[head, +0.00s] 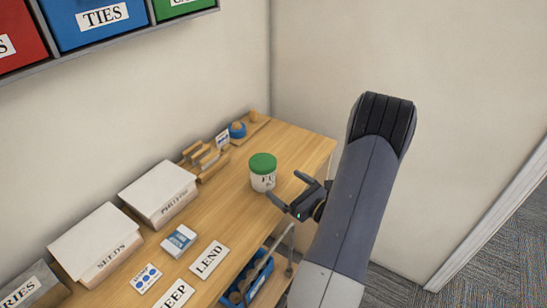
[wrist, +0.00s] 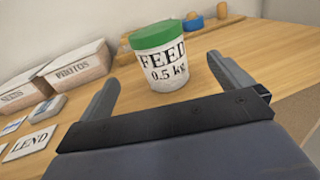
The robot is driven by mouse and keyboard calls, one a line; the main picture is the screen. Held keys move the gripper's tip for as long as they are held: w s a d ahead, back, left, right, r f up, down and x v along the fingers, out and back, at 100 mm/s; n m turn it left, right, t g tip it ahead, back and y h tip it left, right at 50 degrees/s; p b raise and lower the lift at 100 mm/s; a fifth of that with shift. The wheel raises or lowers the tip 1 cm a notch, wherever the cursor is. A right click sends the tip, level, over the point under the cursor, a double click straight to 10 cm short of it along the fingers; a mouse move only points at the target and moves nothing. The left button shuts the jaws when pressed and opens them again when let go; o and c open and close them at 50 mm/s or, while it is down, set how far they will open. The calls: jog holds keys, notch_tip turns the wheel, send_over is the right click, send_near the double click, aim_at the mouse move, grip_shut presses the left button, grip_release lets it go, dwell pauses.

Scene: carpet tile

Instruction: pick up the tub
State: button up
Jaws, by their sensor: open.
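The tub (head: 262,178) is white with a green lid and stands upright on the wooden table (head: 300,143), towards its right end. In the wrist view the tub (wrist: 161,62) reads "FEED 0.5 kg" and stands ahead, beyond the fingertips and roughly between their lines. My gripper (head: 287,187) is open and empty, just right of the tub in the head view. Its two fingers also show in the wrist view (wrist: 160,72), pointing towards the tub. The gripper appears apart from the tub.
Boxes marked SEEDS (head: 97,244) and PHOTOS (head: 158,191) stand along the wall. A wooden rack (head: 204,160) and a blue round item (head: 237,130) stand behind the tub. LEND (head: 209,260) and KEEP cards lie in front. A blue crate (head: 247,283) sits below the tabletop.

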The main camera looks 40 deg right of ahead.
aim_at(272, 175)
jog(key=w, duration=0.2)
jog(key=w+p, duration=0.1)
jog(key=w, duration=0.1)
jog(key=w+a+p, duration=0.1)
jog(key=w, duration=0.1)
jog(key=shift+r, duration=0.1)
jog(key=shift+w+a+f+p, duration=0.15)
jog(key=shift+w+p, duration=0.35)
jog(key=shift+w, duration=0.65)
jog(key=shift+w+a+f+p, duration=0.1)
jog(key=shift+w+p, duration=0.35)
jog(key=shift+w, duration=0.65)
jog(key=shift+c, duration=0.6)
jog(key=c, duration=1.2)
jog(key=shift+d, duration=0.1)
jog(key=shift+c, duration=0.6)
jog(key=shift+r, duration=0.15)
